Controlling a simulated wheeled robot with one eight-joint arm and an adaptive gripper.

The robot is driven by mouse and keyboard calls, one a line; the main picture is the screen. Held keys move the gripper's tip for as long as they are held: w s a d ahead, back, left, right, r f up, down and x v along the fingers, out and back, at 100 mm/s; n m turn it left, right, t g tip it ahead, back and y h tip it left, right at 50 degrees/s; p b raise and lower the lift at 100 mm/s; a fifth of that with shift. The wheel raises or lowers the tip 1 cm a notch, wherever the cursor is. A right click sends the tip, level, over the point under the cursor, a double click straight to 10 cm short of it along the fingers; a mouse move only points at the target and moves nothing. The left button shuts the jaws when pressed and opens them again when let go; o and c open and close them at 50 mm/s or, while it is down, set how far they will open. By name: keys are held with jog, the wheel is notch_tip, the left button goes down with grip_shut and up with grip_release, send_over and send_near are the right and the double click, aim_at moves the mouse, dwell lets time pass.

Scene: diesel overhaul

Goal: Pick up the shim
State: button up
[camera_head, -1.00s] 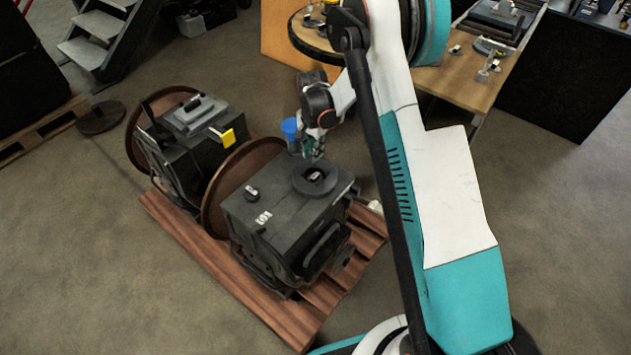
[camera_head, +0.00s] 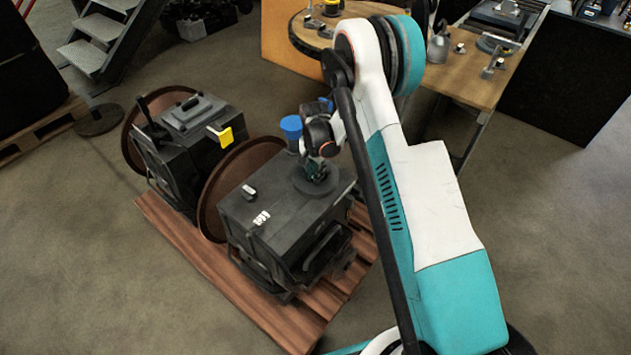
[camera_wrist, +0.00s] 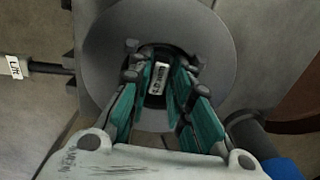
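A small dark piece with a white label (camera_wrist: 160,78), which looks like the shim, sits at the centre of a round grey disc (camera_wrist: 103,50) in the wrist view. The label's text is too small to read surely. My gripper (camera_wrist: 163,68) is open, with its teal-padded fingers on both sides of the piece. I cannot tell whether they touch it. In the head view my gripper (camera_head: 321,172) is down over the disc (camera_head: 305,187) on top of the near dark engine block (camera_head: 262,205), and the small piece is hidden there.
A blue cup (camera_head: 291,124) stands behind the block; blue also shows in the wrist view (camera_wrist: 286,168). Small labelled parts (camera_head: 261,218) lie on the block. A second block with a yellow tag (camera_head: 225,136) is left, on the same wooden pallet (camera_head: 180,235). A workbench (camera_head: 465,75) is behind.

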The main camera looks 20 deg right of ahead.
grip_shut()
jog(key=shift+r, duration=0.1)
